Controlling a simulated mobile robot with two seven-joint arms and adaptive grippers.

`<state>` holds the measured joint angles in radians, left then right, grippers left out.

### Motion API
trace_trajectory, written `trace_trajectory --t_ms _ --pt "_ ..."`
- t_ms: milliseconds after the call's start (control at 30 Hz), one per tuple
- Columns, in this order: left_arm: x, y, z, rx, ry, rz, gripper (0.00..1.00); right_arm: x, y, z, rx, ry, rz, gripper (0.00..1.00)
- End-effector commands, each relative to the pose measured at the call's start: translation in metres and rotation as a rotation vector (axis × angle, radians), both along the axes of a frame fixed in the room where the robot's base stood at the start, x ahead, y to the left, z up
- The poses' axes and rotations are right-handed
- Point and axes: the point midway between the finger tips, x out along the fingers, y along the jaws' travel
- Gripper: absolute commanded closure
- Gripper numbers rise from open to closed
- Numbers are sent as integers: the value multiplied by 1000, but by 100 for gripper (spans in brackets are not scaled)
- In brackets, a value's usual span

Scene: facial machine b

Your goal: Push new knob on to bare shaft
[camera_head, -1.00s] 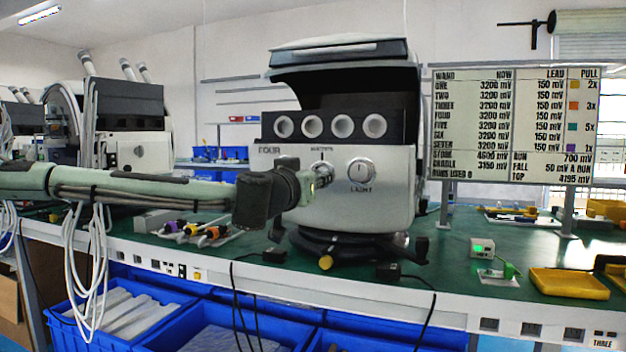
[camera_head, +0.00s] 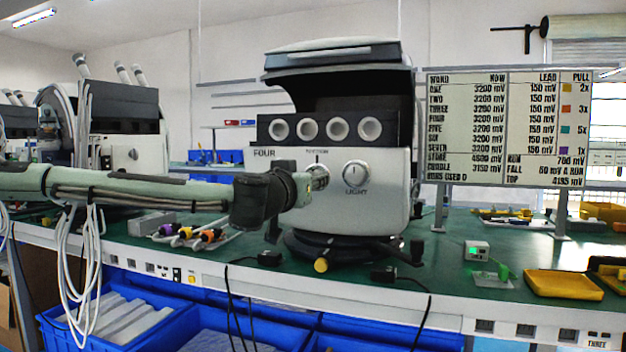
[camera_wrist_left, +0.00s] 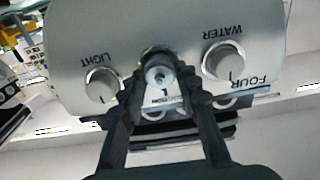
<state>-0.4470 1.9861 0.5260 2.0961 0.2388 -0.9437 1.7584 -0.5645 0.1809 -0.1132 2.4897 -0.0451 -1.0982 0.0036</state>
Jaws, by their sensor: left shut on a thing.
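The white machine (camera_head: 385,205) stands on the bench with its control panel facing me. My left gripper (camera_head: 306,186) is at the panel's middle control position, left of the LIGHT knob (camera_head: 356,174). In the left wrist view, the fingers of my left gripper (camera_wrist_left: 160,82) are shut on a small grey round knob (camera_wrist_left: 160,74), which is in line with the middle position. The shaft is hidden, and I cannot tell how far the knob is on it. The LIGHT knob (camera_wrist_left: 101,86) and the WATER knob (camera_wrist_left: 223,62) flank the fingers. My right gripper is not in view.
Several round holders (camera_head: 338,128) line the machine above the panel. A readings board (camera_head: 507,125) stands at the right. Several coloured-collared tools (camera_head: 190,236) lie on the bench at left. A yellow tray (camera_head: 563,284) is at the right, and blue bins (camera_head: 200,318) are below.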

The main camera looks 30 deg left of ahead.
Motion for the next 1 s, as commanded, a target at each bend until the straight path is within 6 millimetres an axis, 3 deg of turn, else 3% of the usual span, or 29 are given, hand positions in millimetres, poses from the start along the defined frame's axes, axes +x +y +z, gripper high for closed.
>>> trace_trajectory --t_ms 67,100,300,667,767,1000 --pt "0 1 2 1 -4 2 98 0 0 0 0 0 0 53" --pt "0 1 2 1 -4 2 68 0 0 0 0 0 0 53" --pt "0 1 2 1 -3 2 44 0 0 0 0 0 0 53" --pt "-5 0 1 0 -2 1 44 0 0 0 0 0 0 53" --pt "-17 -3 1 -3 -4 0 44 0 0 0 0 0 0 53" --pt "-67 -16 3 -6 -8 -1 44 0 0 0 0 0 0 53"
